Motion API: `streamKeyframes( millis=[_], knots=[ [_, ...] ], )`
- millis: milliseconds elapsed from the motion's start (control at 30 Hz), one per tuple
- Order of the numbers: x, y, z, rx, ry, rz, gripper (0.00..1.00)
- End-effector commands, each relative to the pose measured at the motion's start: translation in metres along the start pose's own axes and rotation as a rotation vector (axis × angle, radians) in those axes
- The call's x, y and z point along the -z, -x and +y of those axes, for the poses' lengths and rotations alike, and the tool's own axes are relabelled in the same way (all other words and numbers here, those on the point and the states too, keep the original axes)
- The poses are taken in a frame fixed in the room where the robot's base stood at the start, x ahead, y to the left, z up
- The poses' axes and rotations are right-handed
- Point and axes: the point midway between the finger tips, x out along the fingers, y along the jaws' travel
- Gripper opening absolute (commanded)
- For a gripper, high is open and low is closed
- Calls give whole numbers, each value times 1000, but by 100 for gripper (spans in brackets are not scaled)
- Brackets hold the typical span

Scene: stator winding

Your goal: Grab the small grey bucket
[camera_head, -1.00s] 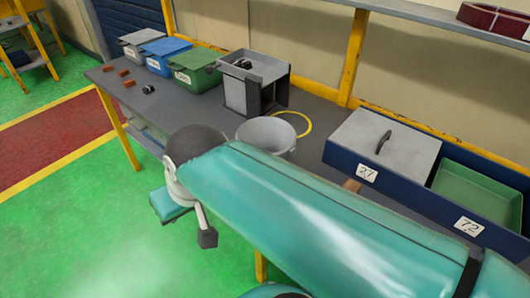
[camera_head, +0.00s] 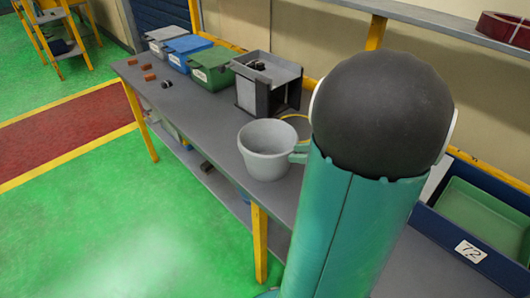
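The small grey bucket (camera_head: 266,150) stands upright and open on the grey workbench, near its front edge. Its inside looks empty where I can see it. My own teal arm with its black rounded joint fills the right middle of the view, just right of the bucket. A small teal-grey piece shows at the bucket's right side; I cannot tell whether it is part of my arm or whether it touches the bucket.
Behind the bucket are a grey box stand (camera_head: 266,84), a yellow ring (camera_head: 297,122) and lidded grey, blue and green bins (camera_head: 211,66). Small orange blocks (camera_head: 150,78) lie at the bench's left. A green tray (camera_head: 486,215) sits right. Bench front (camera_head: 205,130) left of the bucket is clear.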

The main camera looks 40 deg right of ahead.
Motion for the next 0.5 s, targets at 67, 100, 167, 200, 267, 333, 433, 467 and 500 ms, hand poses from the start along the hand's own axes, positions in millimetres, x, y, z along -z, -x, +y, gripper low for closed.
streamKeyframes(
  millis=[67, 100, 167, 200, 267, 333, 433, 467, 500],
  knots=[
    [0, -16, 2, -8, 2, 1, 31],
    [0, -24, 2, -8, 2, 1, 31],
    [0, -36, 2, -8, 3, 2, 31],
    [0, -43, 2, -10, 3, 2, 31],
    [0, -53, 1, -7, 4, 2, 31],
    [0, -63, 1, -9, 6, 2, 31],
    [1, -71, 1, -7, 5, 3, 31],
    [1, -72, 0, -6, 5, 3, 31],
    [1, -74, 0, -6, 5, 3, 31]
  ],
)
